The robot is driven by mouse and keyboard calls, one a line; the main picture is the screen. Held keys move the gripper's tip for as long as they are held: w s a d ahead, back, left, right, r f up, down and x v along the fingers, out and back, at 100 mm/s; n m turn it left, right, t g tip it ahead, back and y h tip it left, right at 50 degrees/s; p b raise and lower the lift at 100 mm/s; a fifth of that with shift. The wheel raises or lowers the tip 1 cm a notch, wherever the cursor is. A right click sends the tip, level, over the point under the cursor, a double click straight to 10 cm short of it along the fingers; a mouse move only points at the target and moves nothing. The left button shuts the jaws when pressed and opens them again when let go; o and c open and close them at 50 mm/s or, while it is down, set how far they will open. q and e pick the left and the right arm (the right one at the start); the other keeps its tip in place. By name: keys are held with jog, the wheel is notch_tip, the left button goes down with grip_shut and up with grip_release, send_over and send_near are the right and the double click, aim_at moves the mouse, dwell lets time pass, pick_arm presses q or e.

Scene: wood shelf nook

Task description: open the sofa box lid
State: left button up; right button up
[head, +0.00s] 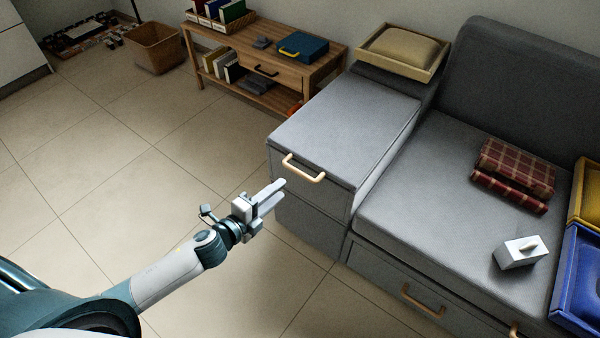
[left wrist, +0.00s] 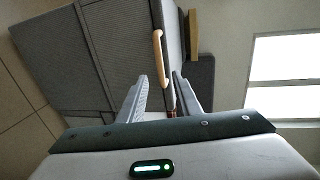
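The grey sofa box (head: 320,200) stands at the left end of the sofa. Its flat lid (head: 345,118) is down and shut, with a light wooden handle (head: 304,168) on its front edge. My left gripper (head: 280,192) is in front of the box, a little below and left of the handle in the head view. Its fingers are apart with nothing between them. In the left wrist view the handle (left wrist: 158,55) lies ahead of the open fingers (left wrist: 160,92), apart from them. My right gripper is not in view.
A tray with a cushion (head: 402,48) sits behind the lid. A wooden shelf table (head: 262,62) stands behind, left of the box. The sofa seat (head: 440,185) holds a folded plaid blanket (head: 515,168) and a tissue box (head: 519,252). The floor left of the box is clear.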

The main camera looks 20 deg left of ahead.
aim_at(299, 174)
pick_arm(q)
jog(key=x, duration=1.1)
jog(key=shift+w, duration=0.15)
grip_shut()
